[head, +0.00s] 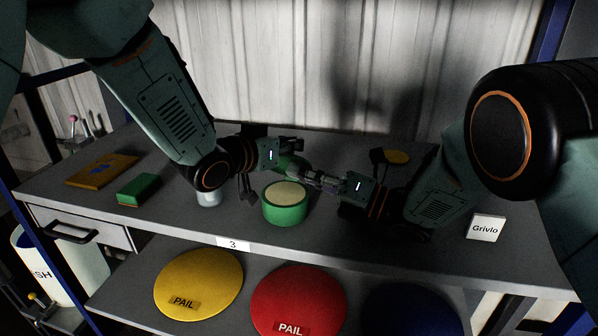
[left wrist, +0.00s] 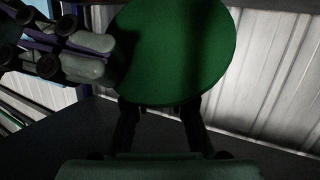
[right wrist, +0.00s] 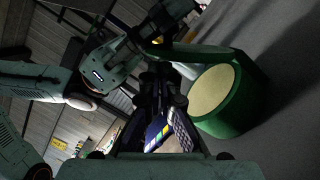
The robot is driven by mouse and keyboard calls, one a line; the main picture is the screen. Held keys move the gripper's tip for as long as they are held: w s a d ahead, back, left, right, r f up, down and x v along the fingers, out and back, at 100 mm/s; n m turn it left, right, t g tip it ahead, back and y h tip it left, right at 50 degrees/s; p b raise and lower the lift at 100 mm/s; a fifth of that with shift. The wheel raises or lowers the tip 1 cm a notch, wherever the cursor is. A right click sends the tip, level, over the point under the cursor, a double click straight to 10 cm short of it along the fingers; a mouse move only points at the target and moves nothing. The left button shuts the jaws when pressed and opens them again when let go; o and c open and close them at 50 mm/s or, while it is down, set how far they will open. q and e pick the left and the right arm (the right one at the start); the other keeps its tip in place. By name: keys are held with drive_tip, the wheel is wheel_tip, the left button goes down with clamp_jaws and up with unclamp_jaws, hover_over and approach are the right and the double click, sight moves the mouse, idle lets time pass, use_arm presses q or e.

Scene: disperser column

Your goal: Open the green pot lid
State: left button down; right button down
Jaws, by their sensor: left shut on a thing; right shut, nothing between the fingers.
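The green pot (head: 285,213) stands upright on the table, its top open and pale cream inside. It also shows in the right wrist view (right wrist: 243,107). My left gripper (head: 291,146) is shut on the green lid (head: 293,166), behind the pot and apart from it. The lid (left wrist: 178,50) shows as a large green disc at the fingertips in the left wrist view. My right gripper (head: 318,180) is shut and empty at the pot's upper right. In the right wrist view its fingers (right wrist: 165,100) are close beside the pot; contact cannot be told.
A pale cup (head: 209,197) stands left of the pot. A green box (head: 137,190) and a yellow flat item (head: 102,170) lie farther left. A yellow disc (head: 397,157) lies behind my right arm. A Grivlo card (head: 486,228) stands at right. Yellow (head: 198,280) and red (head: 299,300) pail discs are below.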

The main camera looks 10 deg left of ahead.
use_arm(q)
drive_tip(key=shift+s+f, duration=0.1)
drive_tip(key=shift+f, duration=0.3)
use_arm(e)
drive_tip(key=shift+a, duration=0.3)
